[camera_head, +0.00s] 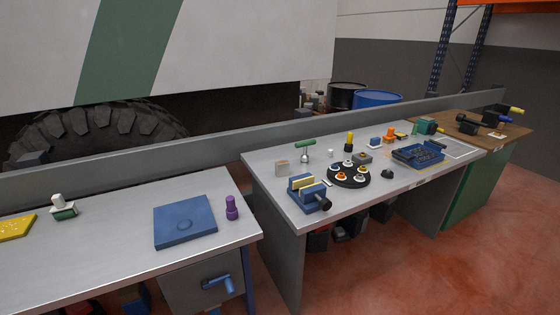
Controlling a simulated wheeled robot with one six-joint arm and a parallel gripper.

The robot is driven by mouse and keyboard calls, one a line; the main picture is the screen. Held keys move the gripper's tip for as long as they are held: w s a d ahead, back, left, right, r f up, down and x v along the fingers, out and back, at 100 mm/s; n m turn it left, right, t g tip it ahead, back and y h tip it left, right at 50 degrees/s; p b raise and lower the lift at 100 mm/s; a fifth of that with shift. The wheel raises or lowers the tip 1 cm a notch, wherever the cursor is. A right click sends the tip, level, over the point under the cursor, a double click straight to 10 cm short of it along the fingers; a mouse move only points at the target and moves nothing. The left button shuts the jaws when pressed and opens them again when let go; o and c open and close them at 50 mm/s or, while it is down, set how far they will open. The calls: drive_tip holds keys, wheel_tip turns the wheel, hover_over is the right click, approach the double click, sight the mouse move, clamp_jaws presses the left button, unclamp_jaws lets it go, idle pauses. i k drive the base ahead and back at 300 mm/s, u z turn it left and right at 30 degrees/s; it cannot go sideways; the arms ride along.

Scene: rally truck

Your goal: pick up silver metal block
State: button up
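A small light-grey block (282,168), which looks like the silver metal block, stands on the grey middle bench (262,165) near its back left corner. A blue vise (306,192) is in front of it and a little to the right. A green-topped tool (305,148) stands just behind and to its right. Nothing covers the block from this side. My gripper does not show in this view.
A round black tray (347,182) with several small parts and a blue tray (418,154) sit farther right. The left bench holds a blue plate (185,220) and a purple bottle (231,208). A gap separates the benches; red floor lies in front.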

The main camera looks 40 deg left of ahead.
sight(282, 167)
drive_tip(key=u, duration=0.45)
drive_tip(key=i, duration=1)
drive_tip(key=u, duration=2.1)
drive_tip(key=i, duration=1.2)
drive_tip(key=u, duration=0.85)
